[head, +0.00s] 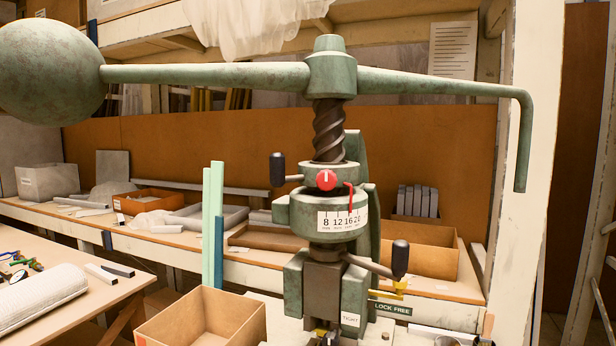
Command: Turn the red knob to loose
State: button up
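The red knob (326,180) sits on the front of the green fly press, just above its scale collar. A white mark on the knob points up. The white scale (342,219) below reads 8, 12, 16, 20, with a red pointer (349,196) near 16. A small label lower on the press (350,319) seems to read "TIGHT". A sign (389,308) at the lower right reads "LOCK FREE". No label reading "loose" can be made out. My gripper does not show in the head view.
Black-handled levers stick out at the upper left (277,169) and lower right (400,258) of the press. The long top arm (205,75) carries a big ball (50,72) and a bent handle (523,140). A cardboard box (205,322) stands at the front left.

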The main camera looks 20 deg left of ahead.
aim_at(326, 180)
jog(key=k, duration=1)
jog(key=u, duration=1.55)
jog(key=i, duration=0.75)
jog(key=z, duration=1)
